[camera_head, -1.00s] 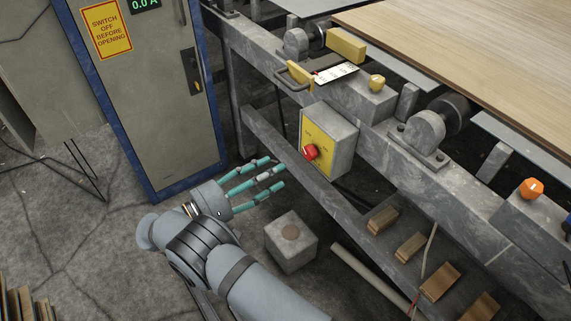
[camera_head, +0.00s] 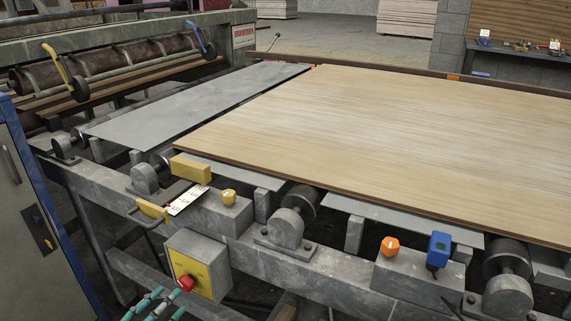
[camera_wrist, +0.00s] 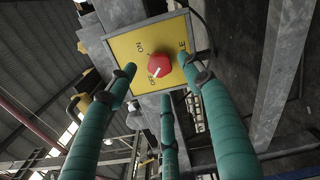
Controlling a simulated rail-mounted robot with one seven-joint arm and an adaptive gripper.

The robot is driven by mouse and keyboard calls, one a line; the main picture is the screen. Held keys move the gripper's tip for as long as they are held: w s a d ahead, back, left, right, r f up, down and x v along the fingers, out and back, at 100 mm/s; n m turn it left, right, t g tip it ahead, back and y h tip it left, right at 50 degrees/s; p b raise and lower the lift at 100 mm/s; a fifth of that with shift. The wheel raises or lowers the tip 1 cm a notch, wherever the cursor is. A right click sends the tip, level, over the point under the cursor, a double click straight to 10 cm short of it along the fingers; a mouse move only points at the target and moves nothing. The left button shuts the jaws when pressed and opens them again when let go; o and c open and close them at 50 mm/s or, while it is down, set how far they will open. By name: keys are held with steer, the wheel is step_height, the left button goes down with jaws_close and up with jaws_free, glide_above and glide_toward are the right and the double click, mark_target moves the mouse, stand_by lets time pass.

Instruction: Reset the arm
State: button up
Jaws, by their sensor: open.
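My gripper (camera_head: 153,304) shows only in part at the bottom left of the head view, its teal fingers below a yellow-faced switch box (camera_head: 197,265). In the wrist view my gripper (camera_wrist: 165,100) is open, with three teal fingers spread and nothing between them. The red rotary knob (camera_wrist: 159,65) on the yellow plate (camera_wrist: 131,45) lies ahead between the fingers. I cannot tell from these frames whether any finger touches it. The knob (camera_head: 186,283) also shows in the head view, just above the fingers. The rest of my arm is out of the head view.
A conveyor frame (camera_head: 330,262) with rollers carries a large veneer sheet (camera_head: 400,130). A cabinet (camera_head: 30,215) stands left.

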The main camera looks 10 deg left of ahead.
mark_target(183, 287)
steer(key=x, duration=0.5)
steer(key=shift+w, duration=0.2)
steer(key=shift+s, duration=0.1)
